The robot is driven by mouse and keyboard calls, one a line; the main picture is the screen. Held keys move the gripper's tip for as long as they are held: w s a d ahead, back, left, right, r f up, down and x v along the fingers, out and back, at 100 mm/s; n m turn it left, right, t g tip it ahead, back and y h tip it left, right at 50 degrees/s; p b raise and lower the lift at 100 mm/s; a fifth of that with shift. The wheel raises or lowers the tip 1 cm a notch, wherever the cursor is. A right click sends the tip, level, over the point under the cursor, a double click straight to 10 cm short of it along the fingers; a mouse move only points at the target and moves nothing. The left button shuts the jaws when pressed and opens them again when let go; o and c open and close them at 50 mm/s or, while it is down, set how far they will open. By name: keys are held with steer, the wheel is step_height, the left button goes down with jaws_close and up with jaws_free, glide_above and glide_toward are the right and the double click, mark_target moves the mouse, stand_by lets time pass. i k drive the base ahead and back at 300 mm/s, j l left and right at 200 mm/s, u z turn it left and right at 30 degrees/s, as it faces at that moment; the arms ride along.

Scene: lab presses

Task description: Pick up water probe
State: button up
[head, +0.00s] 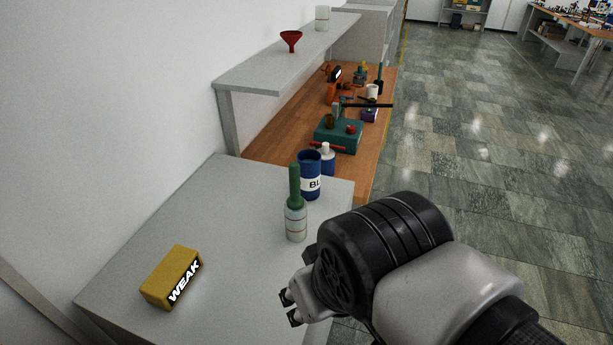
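An upright item with a long green top and a clear, banded lower part (296,217) stands on the grey table, near its right edge. It may be the water probe; I see no label naming it. My gripper (287,308) is in front of this item, nearer the camera, and apart from it. Its two fingertips are spread, with nothing visible between them. Much of my gripper is hidden behind my dark wrist joint.
A blue labelled container (309,176) stands just behind the green-topped item. A wooden bench (273,134) with a teal case (338,135) lies beyond. A shelf (265,65) overhangs the bench.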

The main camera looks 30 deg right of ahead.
mark_target(295, 202)
steer(key=i+l, duration=0.15)
steer(key=l, duration=0.2)
steer(key=i+l+z, duration=0.1)
steer(key=l, duration=0.25)
steer(key=i+l, duration=0.45)
steer(key=l, duration=0.2)
steer(key=l+z, duration=0.05)
